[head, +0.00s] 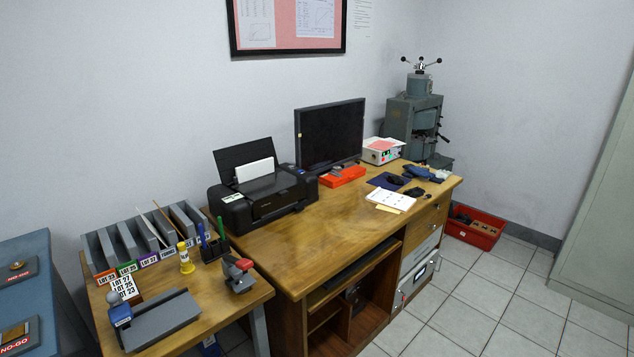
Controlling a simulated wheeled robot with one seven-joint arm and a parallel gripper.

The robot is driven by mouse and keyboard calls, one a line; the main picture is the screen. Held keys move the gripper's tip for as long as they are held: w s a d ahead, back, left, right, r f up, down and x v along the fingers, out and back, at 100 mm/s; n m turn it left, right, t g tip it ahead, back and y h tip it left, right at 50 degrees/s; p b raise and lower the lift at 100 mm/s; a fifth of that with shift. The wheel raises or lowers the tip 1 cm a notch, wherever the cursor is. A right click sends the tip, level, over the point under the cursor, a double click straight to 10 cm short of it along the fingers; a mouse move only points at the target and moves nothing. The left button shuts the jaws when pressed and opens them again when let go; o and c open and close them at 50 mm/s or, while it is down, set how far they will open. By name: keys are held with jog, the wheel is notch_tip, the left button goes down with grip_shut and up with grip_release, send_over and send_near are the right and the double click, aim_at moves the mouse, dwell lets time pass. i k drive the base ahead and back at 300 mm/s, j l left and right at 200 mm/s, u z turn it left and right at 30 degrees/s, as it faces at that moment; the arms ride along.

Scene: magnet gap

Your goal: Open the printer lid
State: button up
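The black printer (262,203) stands on the left part of the wooden desk, against the wall side. Its upright rear paper support (243,158) is raised, with white paper (254,171) in it. The flat top of the printer looks closed, though its lid edge is too small to make out clearly. My gripper and arm are not in this view.
The wooden desk (300,263) has bare room in front of the printer. A monitor (330,135) and a red-orange tray (343,176) stand right of it. A pen holder (214,247) and file rack (139,238) are left.

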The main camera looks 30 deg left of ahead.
aim_at(279, 184)
jog(key=i, duration=2)
jog(key=i+u, duration=0.15)
jog(key=i, duration=0.35)
jog(key=i+l+u, duration=0.15)
jog(key=i, duration=0.35)
jog(key=i+l+u, duration=0.15)
jog(key=i, duration=0.35)
jog(key=u, duration=2)
